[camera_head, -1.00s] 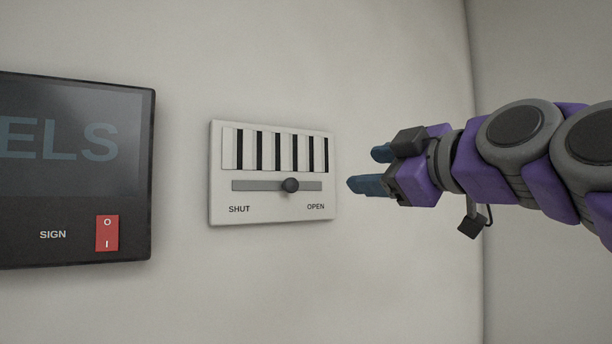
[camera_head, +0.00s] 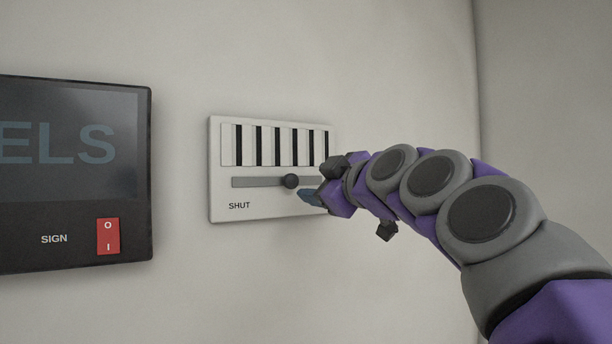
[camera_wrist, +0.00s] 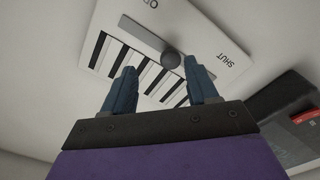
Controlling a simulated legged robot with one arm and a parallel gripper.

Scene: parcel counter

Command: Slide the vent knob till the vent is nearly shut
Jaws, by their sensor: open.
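The vent panel (camera_head: 224,195) is a white plate on the wall with dark upright slots. Its round dark knob (camera_head: 291,181) sits on a grey horizontal track (camera_head: 250,182), a little right of the middle. SHUT is printed at the left end; my gripper hides the right end. My gripper (camera_head: 308,194) is in front of the panel's lower right, just right of the knob. In the wrist view its two blue fingers (camera_wrist: 162,88) are apart and empty, and the knob (camera_wrist: 171,60) shows beyond the gap between them. I cannot tell whether a finger touches the knob.
A black sign box (camera_head: 60,215) with a red rocker switch (camera_head: 108,236) is on the wall left of the vent. Bare wall lies between them. A wall corner (camera_head: 477,130) stands to the right.

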